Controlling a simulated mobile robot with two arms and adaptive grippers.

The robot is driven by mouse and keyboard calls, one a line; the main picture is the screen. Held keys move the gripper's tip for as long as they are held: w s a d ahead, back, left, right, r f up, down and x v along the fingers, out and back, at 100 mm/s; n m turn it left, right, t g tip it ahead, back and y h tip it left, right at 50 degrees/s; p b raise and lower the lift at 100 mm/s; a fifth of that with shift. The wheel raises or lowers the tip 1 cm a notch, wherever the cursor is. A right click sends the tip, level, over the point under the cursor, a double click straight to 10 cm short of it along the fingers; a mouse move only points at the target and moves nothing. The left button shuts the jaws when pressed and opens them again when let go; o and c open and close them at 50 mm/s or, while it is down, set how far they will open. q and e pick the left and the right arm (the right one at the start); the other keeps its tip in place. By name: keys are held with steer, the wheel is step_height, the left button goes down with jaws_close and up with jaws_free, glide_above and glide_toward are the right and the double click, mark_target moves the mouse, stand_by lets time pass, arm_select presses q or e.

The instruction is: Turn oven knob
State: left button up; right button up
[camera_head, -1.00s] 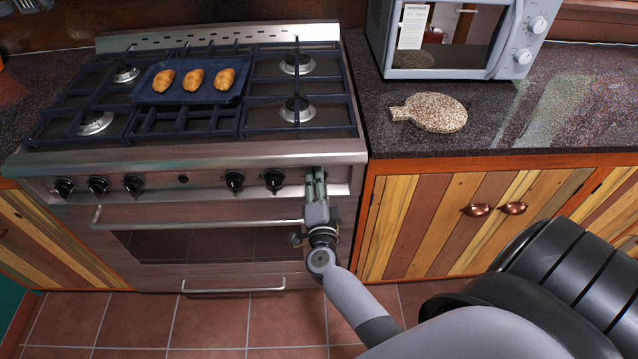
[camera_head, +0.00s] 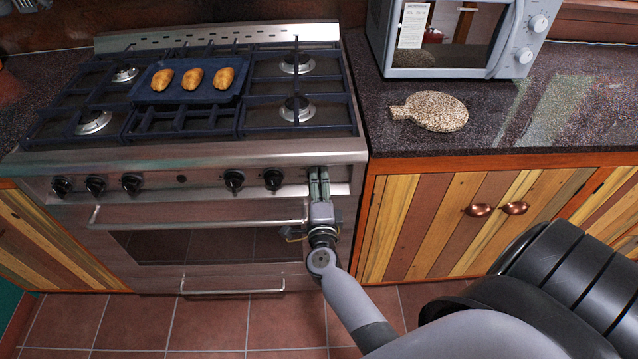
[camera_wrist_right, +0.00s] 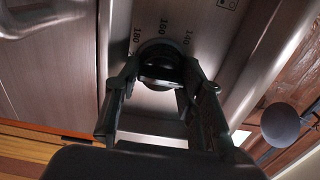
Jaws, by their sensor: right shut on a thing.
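The oven (camera_head: 215,215) is a stainless steel range with a row of black knobs along its front panel. My right gripper (camera_head: 318,180) is at the panel's right end, over the rightmost knob, which it hides in the head view. In the right wrist view that oven knob (camera_wrist_right: 160,66) is black and round, with the numbers 140, 160 and 180 printed around it. The fingers of my right gripper (camera_wrist_right: 158,88) stand on both sides of the knob and are shut on it. My left gripper is not in view.
A blue tray (camera_head: 218,94) with three bread rolls sits on the hob grates. The oven door handle (camera_head: 200,222) runs just below the knobs. A microwave (camera_head: 520,50) and a speckled round board (camera_head: 436,111) are on the counter at right.

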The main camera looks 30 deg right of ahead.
steer(key=o, duration=1.1)
steer(key=shift+v, duration=4.05)
